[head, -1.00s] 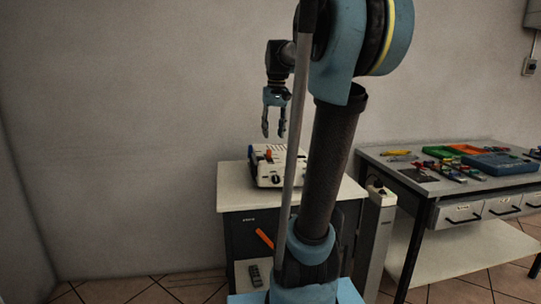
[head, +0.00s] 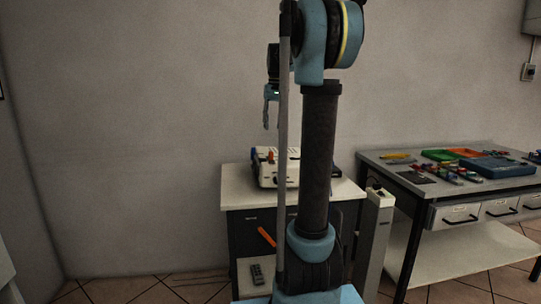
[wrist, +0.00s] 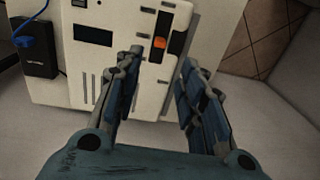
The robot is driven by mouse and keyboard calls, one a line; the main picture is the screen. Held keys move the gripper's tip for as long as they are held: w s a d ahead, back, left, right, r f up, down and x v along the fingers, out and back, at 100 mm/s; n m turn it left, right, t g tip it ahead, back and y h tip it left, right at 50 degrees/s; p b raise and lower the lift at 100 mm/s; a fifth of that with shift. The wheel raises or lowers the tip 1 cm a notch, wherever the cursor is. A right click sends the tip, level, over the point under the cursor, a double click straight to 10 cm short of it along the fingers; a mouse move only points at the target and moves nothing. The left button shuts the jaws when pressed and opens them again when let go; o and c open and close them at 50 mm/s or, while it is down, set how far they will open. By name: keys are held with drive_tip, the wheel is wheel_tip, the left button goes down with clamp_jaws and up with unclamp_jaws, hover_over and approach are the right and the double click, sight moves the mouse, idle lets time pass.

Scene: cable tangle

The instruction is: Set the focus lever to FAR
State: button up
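A cream-white device (head: 266,176) sits on the small cabinet's white top in the head view. In the wrist view the device (wrist: 100,73) shows a dark display and a slotted panel with an orange lever (wrist: 159,43). An orange part of it also stands up in the head view. My gripper (wrist: 158,62) is open, with its two fingers apart and nothing between them. In the wrist view the orange lever appears between and beyond the fingertips. In the head view my gripper (head: 270,125) hangs above the device, partly hidden by my own arm. No FAR label is readable.
The white cabinet top (head: 240,198) has bare space around the device. A black box with a blue cable (wrist: 38,50) is beside the device in the wrist view. At right, a workbench (head: 375,158) holds trays and small tools. An orange handle (head: 267,237) shows on the cabinet.

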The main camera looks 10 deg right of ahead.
sight(271, 156)
drive_tip(key=f, duration=0.8)
drive_tip(key=a+f, duration=0.1)
drive_tip(key=f, duration=0.3)
drive_tip(key=shift+f, duration=0.3)
drive_tip(key=shift+d, duration=0.1)
clamp_jaws()
